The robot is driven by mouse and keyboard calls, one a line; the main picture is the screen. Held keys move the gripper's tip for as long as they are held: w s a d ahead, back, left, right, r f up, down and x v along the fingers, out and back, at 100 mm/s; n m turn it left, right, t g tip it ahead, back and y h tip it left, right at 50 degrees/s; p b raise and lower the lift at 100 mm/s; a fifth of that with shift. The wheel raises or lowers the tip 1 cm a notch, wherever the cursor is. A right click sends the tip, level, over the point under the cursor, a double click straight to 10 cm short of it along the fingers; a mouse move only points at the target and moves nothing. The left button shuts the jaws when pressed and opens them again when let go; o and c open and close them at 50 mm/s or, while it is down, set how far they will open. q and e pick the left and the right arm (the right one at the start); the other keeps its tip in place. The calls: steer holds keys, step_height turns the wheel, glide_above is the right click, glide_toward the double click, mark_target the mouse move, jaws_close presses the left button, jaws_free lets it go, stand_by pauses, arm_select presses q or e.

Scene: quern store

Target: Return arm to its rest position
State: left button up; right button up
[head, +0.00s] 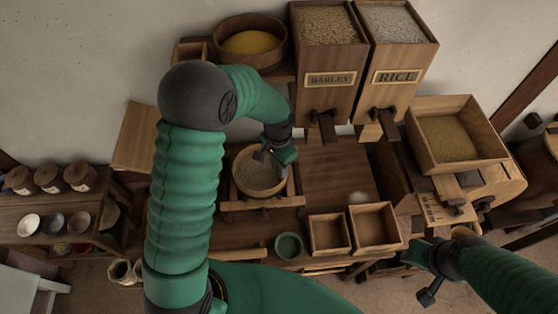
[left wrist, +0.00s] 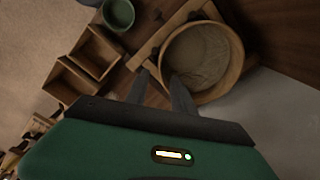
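My left arm (head: 185,195) bends up from the lower left and over towards the worktable. Its gripper (head: 268,155) hangs above the far edge of a round wooden sieve or bowl (head: 240,190) with greyish contents. In the left wrist view its two dark fingers (left wrist: 160,88) stand apart with nothing between them, and the round vessel (left wrist: 238,55) lies just beyond. Whether the fingers touch the rim cannot be told. My right gripper (head: 422,272) is at the lower right, in front of the table, with its dark fingers spread and nothing seen between them.
Barley (head: 328,60) and rice (head: 396,62) dispensers stand at the back. Two empty wooden boxes (head: 328,248) and a green bowl (head: 288,246) are at the table's front. A grain-filled hopper (head: 494,146) stands right. A shelf with jars and bowls (head: 98,214) is left.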

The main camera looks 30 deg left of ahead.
arm_select(q)
step_height(320, 180, up, 4)
steer(key=r, duration=0.1)
steer(key=s+d+f+n+t+b, duration=0.1)
steer(key=s+f+n+b, duration=0.1)
steer(key=s, duration=0.4)
steer(key=s+d+f+n+t+b, duration=0.1)
steer(key=s+f+n+b, duration=0.1)
steer(key=s, duration=0.4)
steer(key=shift+s+d+n+b, duration=0.2)
steer(key=shift+n+b, duration=0.2)
steer(key=shift+b, duration=0.45)
steer(key=shift+s, duration=0.1)
steer(key=shift+d, duration=0.1)
